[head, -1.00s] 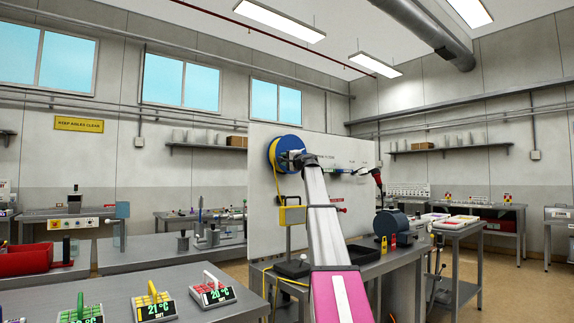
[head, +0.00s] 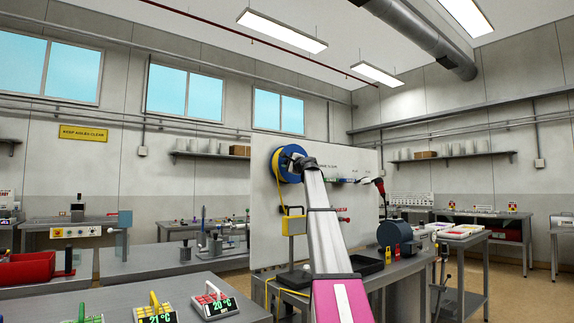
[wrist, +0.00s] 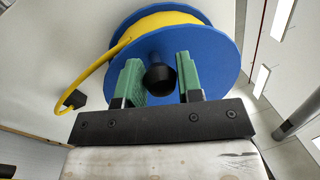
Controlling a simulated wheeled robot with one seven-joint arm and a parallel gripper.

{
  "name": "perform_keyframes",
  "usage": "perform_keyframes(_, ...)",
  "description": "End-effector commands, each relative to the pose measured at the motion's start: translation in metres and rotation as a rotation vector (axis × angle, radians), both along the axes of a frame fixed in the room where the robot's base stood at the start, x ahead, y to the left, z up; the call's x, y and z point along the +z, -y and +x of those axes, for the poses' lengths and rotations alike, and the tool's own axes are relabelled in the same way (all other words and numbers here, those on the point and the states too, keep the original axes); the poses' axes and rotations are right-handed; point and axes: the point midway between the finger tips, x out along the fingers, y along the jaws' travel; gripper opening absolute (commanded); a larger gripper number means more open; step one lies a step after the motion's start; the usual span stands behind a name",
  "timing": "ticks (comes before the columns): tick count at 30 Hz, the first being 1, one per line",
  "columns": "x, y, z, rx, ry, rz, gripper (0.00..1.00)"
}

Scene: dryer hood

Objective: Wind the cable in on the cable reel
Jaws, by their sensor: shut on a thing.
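The cable reel (head: 277,165) is a blue disc reel mounted upright by the white board, wound with yellow cable (wrist: 160,22). In the wrist view its blue face (wrist: 222,62) fills the upper middle. A black round knob (wrist: 160,77) stands out from that face. My gripper (wrist: 158,72) has its green fingers on either side of the knob, shut on it. In the head view my gripper (head: 303,164) is at the reel's right side, partly covering it. A loose stretch of cable (head: 280,197) hangs from the reel towards a yellow box (head: 293,224).
A white board (head: 345,200) stands behind the reel on a grey bench. A dark blue cylinder (head: 394,234) and a black tray (head: 366,265) are on that bench. Timers with green digits (head: 214,303) stand on the near left table.

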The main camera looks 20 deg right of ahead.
Motion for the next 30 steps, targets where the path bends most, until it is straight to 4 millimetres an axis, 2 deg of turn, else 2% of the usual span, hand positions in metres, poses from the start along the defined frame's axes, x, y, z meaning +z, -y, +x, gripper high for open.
perform_keyframes(5, 0.002, 0.001, 0.0, -0.003, 0.003, 0.005, 0.0)
perform_keyframes(6, 0.002, 0.001, 0.0, -0.003, 0.003, 0.005, 0.4)
perform_keyframes(8, 0.002, 0.001, 0.0, -0.003, 0.003, 0.004, 0.58)
perform_keyframes(20, 0.0, 0.002, -0.004, -0.001, 0.002, 0.002, 0.58)
perform_keyframes(26, -0.005, 0.008, -0.024, -0.003, 0.003, 0.002, 0.58)
perform_keyframes(30, -0.01, 0.016, -0.048, -0.003, 0.003, 0.003, 0.58)
